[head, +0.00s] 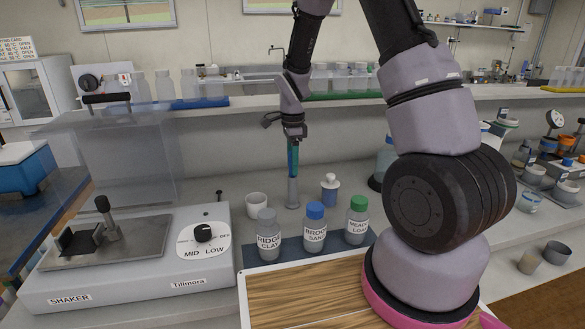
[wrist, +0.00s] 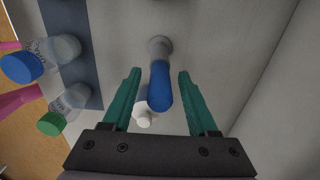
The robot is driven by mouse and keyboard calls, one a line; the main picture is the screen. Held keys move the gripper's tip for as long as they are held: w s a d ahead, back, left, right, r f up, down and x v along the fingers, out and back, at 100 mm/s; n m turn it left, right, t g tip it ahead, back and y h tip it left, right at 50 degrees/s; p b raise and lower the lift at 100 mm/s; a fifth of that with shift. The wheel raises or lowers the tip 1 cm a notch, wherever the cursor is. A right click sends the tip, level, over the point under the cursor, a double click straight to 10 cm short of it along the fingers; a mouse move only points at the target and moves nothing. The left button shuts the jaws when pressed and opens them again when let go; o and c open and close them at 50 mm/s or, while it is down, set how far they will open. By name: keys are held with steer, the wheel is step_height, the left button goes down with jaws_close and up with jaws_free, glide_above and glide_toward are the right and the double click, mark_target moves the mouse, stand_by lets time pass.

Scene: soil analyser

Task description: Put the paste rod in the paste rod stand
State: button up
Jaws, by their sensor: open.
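The paste rod shows its blue handle in the wrist view (wrist: 160,88). It stands upright with its lower end inside the grey paste rod stand (wrist: 160,46). In the head view, the stand (head: 293,193) is a slim grey holder on the bench behind the bottles. My gripper (head: 292,158) points down above it, with its teal fingers hiding much of the handle. In the wrist view, the open fingers (wrist: 160,98) are on either side of the blue handle, with a gap on each side. How deep the rod sits is hidden.
Three labelled bottles, including one with a blue cap (head: 315,228), stand in front. The shaker (head: 140,255) is at left.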

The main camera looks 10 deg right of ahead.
step_height(320, 180, up, 9)
steer(key=shift+s+a+f, duration=0.1)
steer(key=shift+a+f, duration=0.05)
steer(key=s+d+r+n+t+y, duration=0.1)
steer(key=s+d+r+n+t, duration=0.2)
steer(key=r, duration=0.5)
steer(key=s+d+r+n+y, duration=0.1)
steer(key=s+r+n, duration=0.2)
steer(key=s+r, duration=0.4)
steer(key=s+d+r+n+t, duration=0.1)
steer(key=s+r+n+t, duration=0.1)
steer(key=s+r+n, duration=0.2)
steer(key=s+d+r+n+t, duration=0.1)
steer(key=s+r+n+t, duration=0.1)
steer(key=s, duration=0.7)
steer(key=shift+r+n, duration=0.9)
steer(key=shift+n, duration=0.1)
